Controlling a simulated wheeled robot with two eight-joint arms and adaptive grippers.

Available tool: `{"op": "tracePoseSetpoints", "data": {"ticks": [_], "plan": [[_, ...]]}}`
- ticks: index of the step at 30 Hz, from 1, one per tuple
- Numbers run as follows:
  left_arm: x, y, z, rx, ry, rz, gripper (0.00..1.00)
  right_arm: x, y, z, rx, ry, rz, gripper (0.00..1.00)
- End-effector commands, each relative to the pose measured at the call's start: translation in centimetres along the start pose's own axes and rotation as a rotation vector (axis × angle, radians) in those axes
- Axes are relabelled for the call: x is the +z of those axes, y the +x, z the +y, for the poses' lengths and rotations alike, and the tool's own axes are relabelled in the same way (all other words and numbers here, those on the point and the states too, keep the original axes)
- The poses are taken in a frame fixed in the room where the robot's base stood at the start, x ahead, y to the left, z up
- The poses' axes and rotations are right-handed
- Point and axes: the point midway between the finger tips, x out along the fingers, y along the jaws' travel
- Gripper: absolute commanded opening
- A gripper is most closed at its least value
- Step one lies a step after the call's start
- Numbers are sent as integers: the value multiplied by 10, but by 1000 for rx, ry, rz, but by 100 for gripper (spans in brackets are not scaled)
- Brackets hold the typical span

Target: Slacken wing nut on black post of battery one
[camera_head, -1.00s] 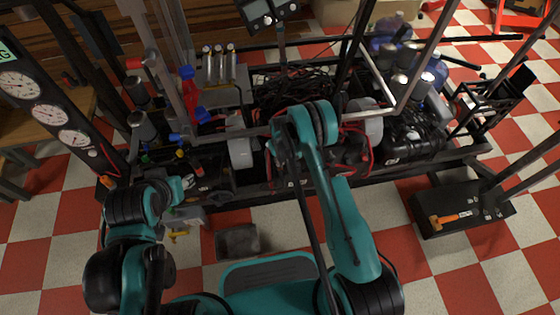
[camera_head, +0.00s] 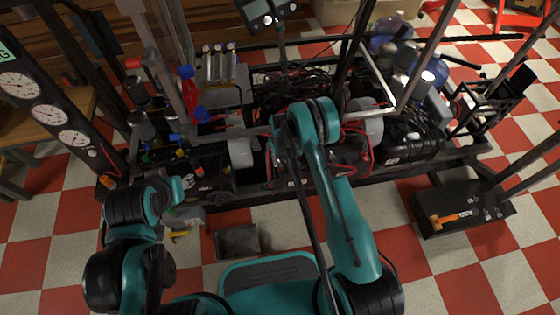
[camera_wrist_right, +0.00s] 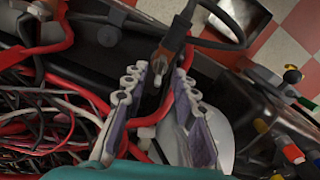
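My right gripper (camera_wrist_right: 161,74) is open, with one pale, ridged finger on each side of the fitting. Whether a finger touches it is unclear. In the head view my right arm hides most of that gripper and the battery terminals. My left arm is at the lower left of the head view, and its gripper cannot be made out.
A red cable (camera_wrist_right: 165,112) runs between my right fingers, with more cables (camera_wrist_right: 45,120) to the left. A grey tray (camera_head: 237,241) lies on the floor in front of the frame. A gauge panel (camera_head: 48,115) stands left.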

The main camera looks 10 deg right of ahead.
Motion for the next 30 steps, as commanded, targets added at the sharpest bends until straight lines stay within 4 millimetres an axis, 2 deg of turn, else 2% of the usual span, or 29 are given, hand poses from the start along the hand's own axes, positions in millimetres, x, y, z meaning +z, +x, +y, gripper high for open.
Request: {"op": "tracePoseSetpoints", "data": {"ticks": [9, 15, 20, 30], "plan": [[0, 0, 0, 0, 0, 0, 40, 1, -69, 0, 0, 0, 0, 28], [0, 0, 0, 0, 0, 0, 40, 1, -98, 0, 0, 0, -1, 28], [0, 0, 0, 0, 0, 0, 40, 0, -106, 0, 0, 0, -1, 28], [0, 0, 0, 0, 0, 0, 40, 0, -106, 0, 0, 0, 0, 28]]}}
